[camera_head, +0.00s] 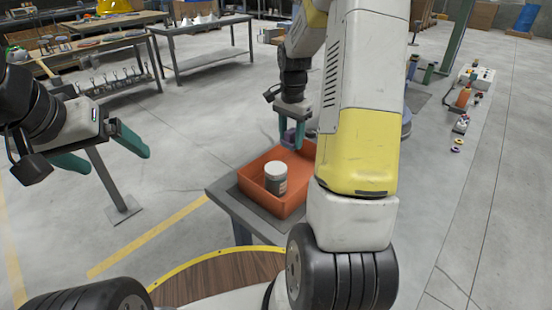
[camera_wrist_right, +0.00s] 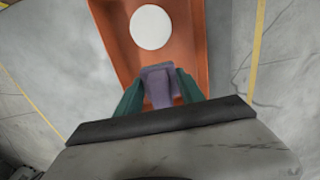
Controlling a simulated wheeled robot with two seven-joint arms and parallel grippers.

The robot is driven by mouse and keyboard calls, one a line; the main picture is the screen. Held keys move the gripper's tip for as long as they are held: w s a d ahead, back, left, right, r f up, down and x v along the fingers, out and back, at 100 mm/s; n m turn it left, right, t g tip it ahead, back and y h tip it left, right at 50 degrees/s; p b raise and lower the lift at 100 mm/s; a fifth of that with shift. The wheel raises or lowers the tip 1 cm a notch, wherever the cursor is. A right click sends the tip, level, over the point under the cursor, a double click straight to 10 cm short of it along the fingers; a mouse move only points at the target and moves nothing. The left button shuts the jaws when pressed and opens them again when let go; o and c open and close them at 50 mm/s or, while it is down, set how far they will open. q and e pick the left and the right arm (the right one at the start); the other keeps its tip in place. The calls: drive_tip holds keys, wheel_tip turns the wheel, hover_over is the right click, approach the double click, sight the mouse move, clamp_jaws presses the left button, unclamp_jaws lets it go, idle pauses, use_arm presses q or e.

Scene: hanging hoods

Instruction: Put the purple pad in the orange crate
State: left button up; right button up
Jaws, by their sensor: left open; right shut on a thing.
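The purple pad (camera_wrist_right: 157,84) is held between the green fingers of my right gripper (camera_wrist_right: 160,92) in the right wrist view. In the head view the pad (camera_head: 289,136) shows partly between the fingers of my right gripper (camera_head: 291,133), over the far part of the orange crate (camera_head: 256,203). The crate also shows below the pad in the right wrist view (camera_wrist_right: 113,52). I cannot tell how high the pad is above the crate's floor. My left gripper (camera_head: 108,158) is open and empty at the left, away from the crate.
A grey and white lidded jar (camera_head: 276,180) stands in the crate, and its white lid shows in the right wrist view (camera_wrist_right: 151,27). The crate sits on a small grey table (camera_head: 226,195). Workbenches (camera_head: 205,32) stand farther back. Open floor lies left of the table.

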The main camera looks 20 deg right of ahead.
sight(289, 181)
wheel_tip(289, 181, down, 14)
drive_tip(key=shift+f, duration=0.25)
idle(0.3)
drive_tip(key=o, duration=1.4)
drive_tip(key=shift+f, duration=0.1)
